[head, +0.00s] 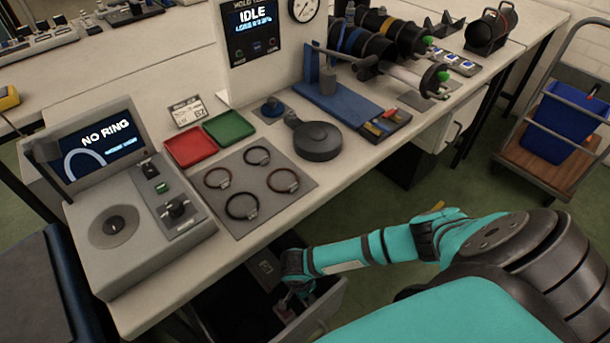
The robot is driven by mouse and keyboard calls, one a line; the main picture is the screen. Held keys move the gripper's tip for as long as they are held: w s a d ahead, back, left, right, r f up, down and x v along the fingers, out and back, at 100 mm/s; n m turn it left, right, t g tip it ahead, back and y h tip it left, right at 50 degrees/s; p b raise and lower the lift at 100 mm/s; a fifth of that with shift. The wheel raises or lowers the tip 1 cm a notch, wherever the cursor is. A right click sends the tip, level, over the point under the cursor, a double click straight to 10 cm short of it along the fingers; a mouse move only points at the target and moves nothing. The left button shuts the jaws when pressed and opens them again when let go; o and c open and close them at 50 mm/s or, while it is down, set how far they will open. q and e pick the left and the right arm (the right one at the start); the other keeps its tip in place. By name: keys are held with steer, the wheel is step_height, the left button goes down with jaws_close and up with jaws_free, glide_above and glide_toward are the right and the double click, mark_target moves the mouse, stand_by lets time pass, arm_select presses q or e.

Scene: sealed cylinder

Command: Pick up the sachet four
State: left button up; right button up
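My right gripper (292,295) is low over an open drawer (338,294) below the bench's front edge, with its fingers pointing down into it. A small pale and reddish piece shows at the fingertips; I cannot tell whether it is a sachet or whether the fingers hold it. A dark flat packet-like item (267,266) with a small light mark lies in the drawer left of the gripper. No label reading four can be made out. The drawer's lower part is cut off by the frame. My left gripper is not in view.
The bench edge runs close above the drawer. On the bench are a grey ring tester (113,226), red tray (191,146), green tray (229,126), a mat with several rings (270,208) and a round black tool (317,141). A trolley with a blue bin (562,125) stands right.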

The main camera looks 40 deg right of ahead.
steer(key=shift+f, duration=0.2)
steer(key=c, duration=1.1)
